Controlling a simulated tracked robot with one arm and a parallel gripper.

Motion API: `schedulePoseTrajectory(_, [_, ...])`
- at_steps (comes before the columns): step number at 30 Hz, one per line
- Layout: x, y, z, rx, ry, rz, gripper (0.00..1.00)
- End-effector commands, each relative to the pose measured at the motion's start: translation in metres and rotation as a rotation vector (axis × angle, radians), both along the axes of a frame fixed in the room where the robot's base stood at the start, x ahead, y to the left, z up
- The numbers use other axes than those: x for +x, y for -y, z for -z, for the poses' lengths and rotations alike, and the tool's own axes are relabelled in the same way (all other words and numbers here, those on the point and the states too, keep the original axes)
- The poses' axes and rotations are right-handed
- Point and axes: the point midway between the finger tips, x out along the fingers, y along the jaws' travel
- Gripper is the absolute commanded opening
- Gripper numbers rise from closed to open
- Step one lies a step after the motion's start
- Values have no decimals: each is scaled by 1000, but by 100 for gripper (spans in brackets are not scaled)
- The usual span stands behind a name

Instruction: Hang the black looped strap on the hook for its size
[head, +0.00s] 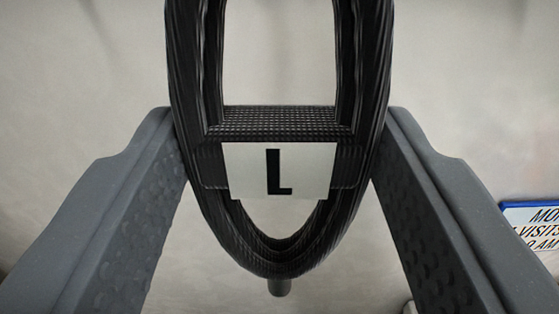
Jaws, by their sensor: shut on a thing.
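The black looped strap (196,170) fills the middle of the head view, close up. It has a cross band and a white label (278,171) with a black letter L. The top of the loop runs out of the picture. My gripper (279,150) is shut on the strap, with one dark grey finger against each side. A small grey peg-like end (279,287) shows just below the bottom of the loop. I cannot tell whether it is a hook or whether it touches the strap. No hook with a size mark shows.
A pale, plain wall or surface lies behind the strap. A white sign with a blue edge (534,226) and partly cut-off lettering is at the right edge. A small object at the bottom right is too cut off to name.

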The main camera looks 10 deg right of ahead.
Motion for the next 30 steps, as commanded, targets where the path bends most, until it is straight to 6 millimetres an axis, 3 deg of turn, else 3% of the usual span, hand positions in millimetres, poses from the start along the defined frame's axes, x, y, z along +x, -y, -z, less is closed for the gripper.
schedulePoseTrajectory(15, [21,4,8,0,2,0,25])
schedulePoseTrajectory(30, [24,4,12,0,1,-1,25])
